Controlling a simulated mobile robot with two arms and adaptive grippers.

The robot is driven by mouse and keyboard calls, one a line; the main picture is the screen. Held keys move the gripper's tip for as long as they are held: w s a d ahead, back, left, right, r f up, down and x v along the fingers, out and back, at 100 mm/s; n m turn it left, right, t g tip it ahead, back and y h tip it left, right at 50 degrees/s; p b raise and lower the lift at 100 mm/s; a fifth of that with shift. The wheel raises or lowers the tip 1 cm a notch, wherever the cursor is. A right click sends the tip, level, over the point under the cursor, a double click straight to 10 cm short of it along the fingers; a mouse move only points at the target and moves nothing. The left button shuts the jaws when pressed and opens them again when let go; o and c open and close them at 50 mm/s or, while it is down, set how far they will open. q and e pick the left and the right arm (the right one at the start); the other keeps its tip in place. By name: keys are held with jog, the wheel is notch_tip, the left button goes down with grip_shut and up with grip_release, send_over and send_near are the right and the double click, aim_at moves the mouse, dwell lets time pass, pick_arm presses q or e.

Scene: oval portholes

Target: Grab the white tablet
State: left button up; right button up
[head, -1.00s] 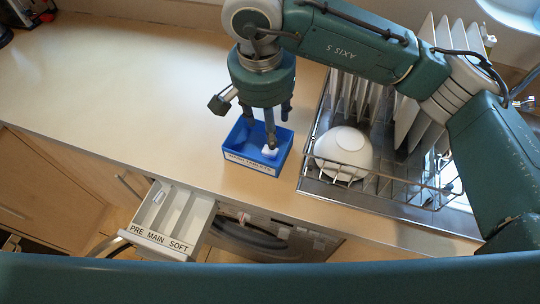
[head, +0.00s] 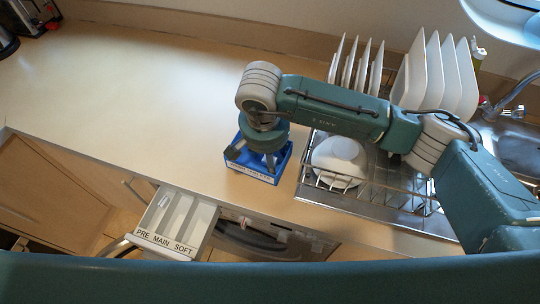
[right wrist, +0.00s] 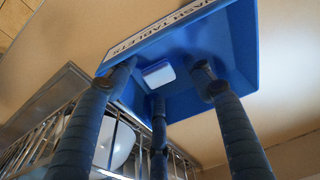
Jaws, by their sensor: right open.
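The white tablet (right wrist: 158,74) lies in a blue box (right wrist: 190,97) with "TABLETS" lettering on its front, in the right wrist view. In the head view the blue box (head: 285,160) sits on the counter, and my right gripper hides the tablet. My right gripper (head: 256,156) points down over and into the box. In the right wrist view its three fingers (right wrist: 160,84) are spread apart around the tablet, with nothing held between them. I cannot tell whether any finger touches the tablet. My left gripper is not in view.
A metal dish rack (head: 375,192) with a white bowl (head: 340,160) and several white plates (head: 440,75) stands right of the box. An open detergent drawer (head: 172,222) marked PRE, MAIN, SOFT juts out below the counter edge. The counter (head: 130,100) on the left is clear.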

jog(key=shift+f, duration=0.1)
jog(key=c, duration=0.9)
jog(key=shift+o, duration=0.4)
